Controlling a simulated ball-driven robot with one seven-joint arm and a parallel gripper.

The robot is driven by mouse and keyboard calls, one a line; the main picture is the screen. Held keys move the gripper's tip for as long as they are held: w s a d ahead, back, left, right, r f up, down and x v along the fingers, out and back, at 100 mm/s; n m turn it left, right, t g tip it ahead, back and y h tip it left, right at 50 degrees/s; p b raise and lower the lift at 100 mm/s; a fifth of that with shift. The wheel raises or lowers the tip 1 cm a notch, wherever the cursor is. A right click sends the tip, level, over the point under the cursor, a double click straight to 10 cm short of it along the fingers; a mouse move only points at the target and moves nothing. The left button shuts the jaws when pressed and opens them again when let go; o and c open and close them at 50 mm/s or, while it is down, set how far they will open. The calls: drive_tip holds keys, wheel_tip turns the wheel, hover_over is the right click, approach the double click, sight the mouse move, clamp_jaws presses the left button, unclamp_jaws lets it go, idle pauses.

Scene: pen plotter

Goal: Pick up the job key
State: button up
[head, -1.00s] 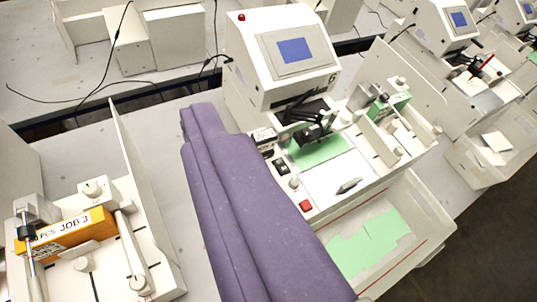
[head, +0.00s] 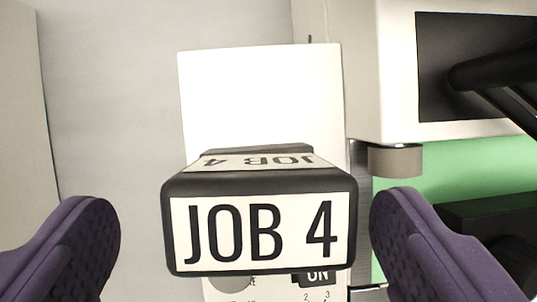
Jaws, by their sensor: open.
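The job key (head: 262,234) is a dark block with white labels reading "JOB 4" on its front and top faces. It stands in the lower middle of the head view, on or in front of a white panel. My gripper (head: 245,230) is open, with one purple finger on each side of the key. The right finger is close to the key's right side, and a wider gap shows on the left. Neither finger visibly touches it. What lies beneath the key is hidden.
The white panel (head: 260,95) rises behind the key, with an "ON" label (head: 318,277) below. At right are a white machine housing (head: 398,90), a dark arm (head: 490,75), a grey knob (head: 395,160) and a green sheet (head: 470,165). A pale wall (head: 25,120) stands at left.

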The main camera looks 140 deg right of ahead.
sight(259, 156)
drive_tip(key=x, duration=0.4)
drive_tip(key=shift+w+d+f+b, duration=0.15)
drive_tip(key=shift+w+f+b, duration=0.1)
drive_tip(key=shift+f+b, duration=0.15)
drive_tip(key=shift+d+r, duration=0.1)
drive_tip(key=c, duration=1)
drive_tip(key=shift+c, duration=0.3)
drive_tip(key=shift+r, duration=0.15)
